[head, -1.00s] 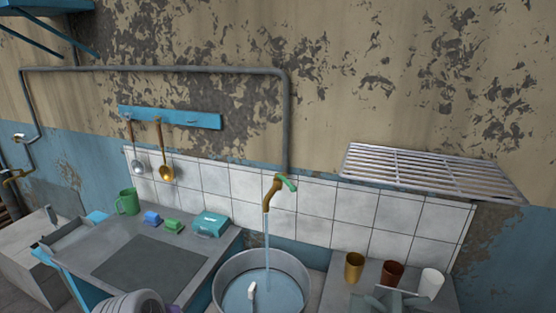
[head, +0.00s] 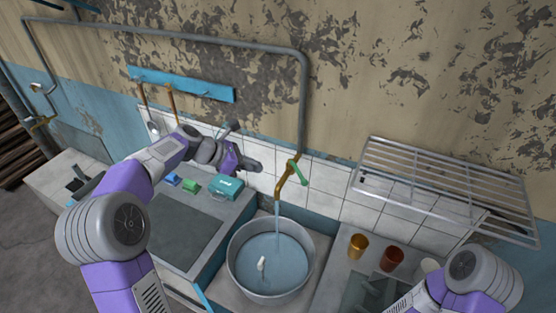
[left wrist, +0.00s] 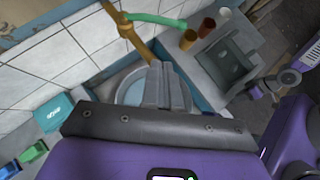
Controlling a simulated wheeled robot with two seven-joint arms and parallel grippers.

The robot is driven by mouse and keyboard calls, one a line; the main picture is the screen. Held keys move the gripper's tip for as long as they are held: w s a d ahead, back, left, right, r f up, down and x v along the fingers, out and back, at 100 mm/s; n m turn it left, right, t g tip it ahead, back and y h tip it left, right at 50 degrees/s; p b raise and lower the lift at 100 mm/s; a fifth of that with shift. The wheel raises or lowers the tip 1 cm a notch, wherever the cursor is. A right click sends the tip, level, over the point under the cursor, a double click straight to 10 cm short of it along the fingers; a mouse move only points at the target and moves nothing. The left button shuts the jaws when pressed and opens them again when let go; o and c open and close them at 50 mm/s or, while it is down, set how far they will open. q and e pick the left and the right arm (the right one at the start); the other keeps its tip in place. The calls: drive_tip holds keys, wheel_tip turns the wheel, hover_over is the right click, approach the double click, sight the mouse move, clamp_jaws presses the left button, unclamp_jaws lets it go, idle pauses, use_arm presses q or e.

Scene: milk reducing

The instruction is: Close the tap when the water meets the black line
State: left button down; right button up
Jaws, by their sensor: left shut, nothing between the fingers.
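The brass tap (head: 283,182) with its green handle (head: 298,172) is on the pipe against the wall. Water (head: 277,222) runs from it into a round metal pot (head: 232,262). The pot holds water, with a small white object in it; I cannot make out a black line. My left gripper (head: 254,165) is shut and empty, left of the tap and apart from it. In the left wrist view its fingers (left wrist: 168,82) hide part of the pot, and the green handle (left wrist: 157,19) is above them. My right arm's end shows at the right there, its jaw opening unclear.
A blue-edged counter left of the pot holds a teal box (head: 226,188) and small blue and green blocks. A wire rack (head: 440,190) hangs at the right above a gold cup (head: 358,246) and a brown cup (head: 391,259). The pipe (head: 304,100) runs down to the tap.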

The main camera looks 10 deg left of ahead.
drive_tip(key=shift+s, duration=0.4)
drive_tip(key=shift+w+r+p, duration=0.1)
drive_tip(key=shift+r+p, duration=0.2)
drive_tip(key=shift+r, duration=0.05)
use_arm(q)
drive_tip(key=d+r+x, duration=0.1)
drive_tip(key=x, duration=1.1)
drive_tip(key=shift+w+d, duration=0.25)
drive_tip(key=shift+d, duration=0.1)
drive_tip(key=shift+f, duration=0.1)
